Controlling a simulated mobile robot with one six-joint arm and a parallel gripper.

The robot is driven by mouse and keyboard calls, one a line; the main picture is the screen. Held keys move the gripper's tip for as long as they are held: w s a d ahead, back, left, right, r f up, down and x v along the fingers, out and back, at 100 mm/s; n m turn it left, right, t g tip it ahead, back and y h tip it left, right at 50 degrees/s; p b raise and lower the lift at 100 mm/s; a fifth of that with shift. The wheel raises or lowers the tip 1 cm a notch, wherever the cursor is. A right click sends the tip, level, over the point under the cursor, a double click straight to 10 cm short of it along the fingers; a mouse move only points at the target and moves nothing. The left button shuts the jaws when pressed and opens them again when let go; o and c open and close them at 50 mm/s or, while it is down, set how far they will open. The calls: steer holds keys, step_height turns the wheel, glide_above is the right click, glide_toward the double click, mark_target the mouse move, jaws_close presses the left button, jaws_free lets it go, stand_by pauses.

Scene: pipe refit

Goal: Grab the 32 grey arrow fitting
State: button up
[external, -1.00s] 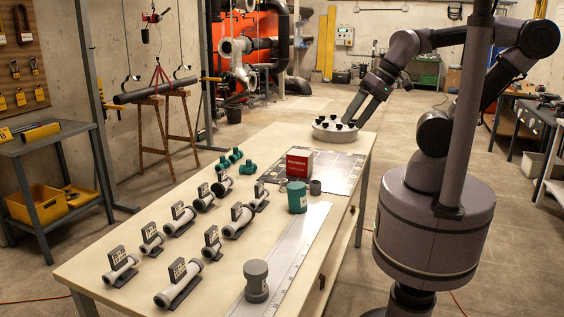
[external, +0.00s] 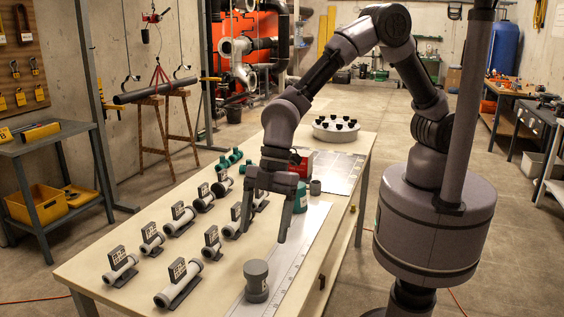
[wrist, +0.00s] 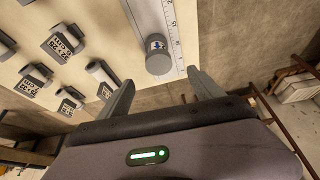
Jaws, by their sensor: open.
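A grey cylindrical fitting (external: 256,283) stands upright on the near end of the table beside the long ruler. In the wrist view a grey cylinder (wrist: 158,60) by the ruler shows a blue arrow mark on a pale label; I cannot read a size on it. A smaller grey fitting (external: 315,187) stands farther back. My gripper (external: 263,237) points down over the table, farther back than the near grey fitting and apart from it. Its jaws are open and empty; in the wrist view the fingers (wrist: 158,82) spread wide, with the cylinder ahead of the gap.
Several grey pipe pieces with black tags (external: 180,280) line the table's left side. The ruler (external: 303,240) runs along the right. A teal fitting (external: 300,200) and a red box (external: 302,162) are behind my gripper. A round tray of black pieces (external: 336,131) is at the far end.

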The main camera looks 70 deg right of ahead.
mark_target(258, 265)
steer(key=b+x, duration=0.2)
steer(key=x, duration=0.7)
steer(key=shift+f, duration=0.35)
steer(key=x, duration=0.1)
steer(key=b+x, duration=0.1)
steer(key=x, duration=0.1)
steer(key=b+x, duration=0.1)
steer(key=x, duration=0.1)
steer(key=shift+d+f, duration=0.2)
steer(key=shift+f, duration=0.05)
steer(key=shift+r, duration=0.15)
steer(key=c, duration=1.5)
